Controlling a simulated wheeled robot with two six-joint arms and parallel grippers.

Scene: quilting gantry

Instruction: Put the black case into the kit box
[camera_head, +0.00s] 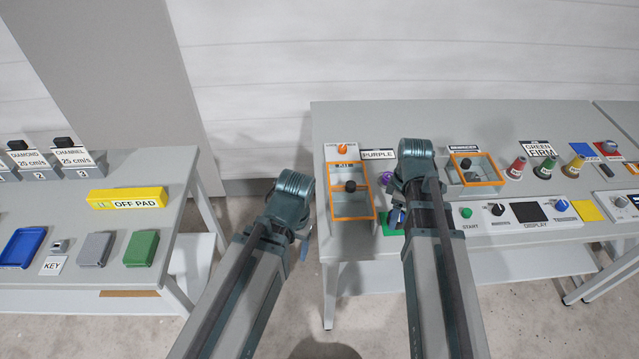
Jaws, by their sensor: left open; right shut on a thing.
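My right gripper (397,200) is shut over the right table, close to a green patch (386,230). Its wrist hides most of the fingers. A small bluish-purple thing (397,218) shows at the fingers, and I cannot tell what it is. An orange-rimmed clear box (364,211) with a black knob on top stands left of it; its small label seems to read KIT. I cannot make out the black case for sure. My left gripper (302,236) is open and apparently empty, left of the right table's edge.
A second orange-rimmed box (488,182), coloured cones (545,167) and a control panel (522,213) stand to the right. A purple knob-like thing (387,179) is beside the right wrist. The left table holds an OFF PAD block (128,198) and coloured cases (140,248). A floor gap separates the tables.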

